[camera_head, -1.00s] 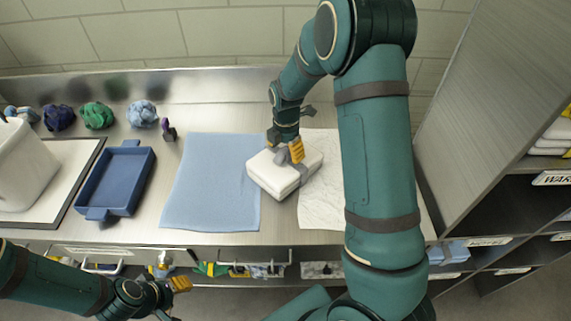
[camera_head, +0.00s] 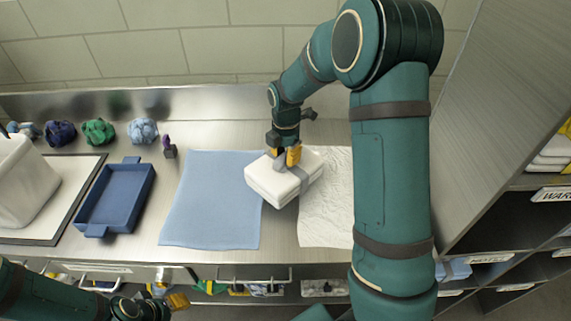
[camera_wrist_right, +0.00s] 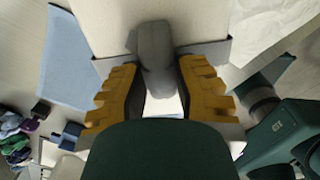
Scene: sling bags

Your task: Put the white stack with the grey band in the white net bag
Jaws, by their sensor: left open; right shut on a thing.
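The white stack with the grey band (camera_head: 268,190) is at the right edge of the blue cloth, overlapping the cloth and the white sheet in the head view. My right gripper (camera_head: 288,160) is shut on the raised grey part of its band. In the right wrist view, the yellow fingers of this gripper (camera_wrist_right: 160,95) pinch the grey band's loop (camera_wrist_right: 155,55), with the white stack (camera_wrist_right: 105,22) beyond. My left gripper (camera_head: 172,300) is open and empty, low in front of the counter. I cannot clearly pick out the white net bag among the items hanging under the counter edge.
A blue cloth (camera_head: 210,205) and a crumpled white sheet (camera_head: 325,225) lie on the steel counter. A blue tray (camera_head: 115,195) and a white container (camera_head: 25,185) stand left. Several bundles line the back. Labelled shelves (camera_head: 490,240) stand right.

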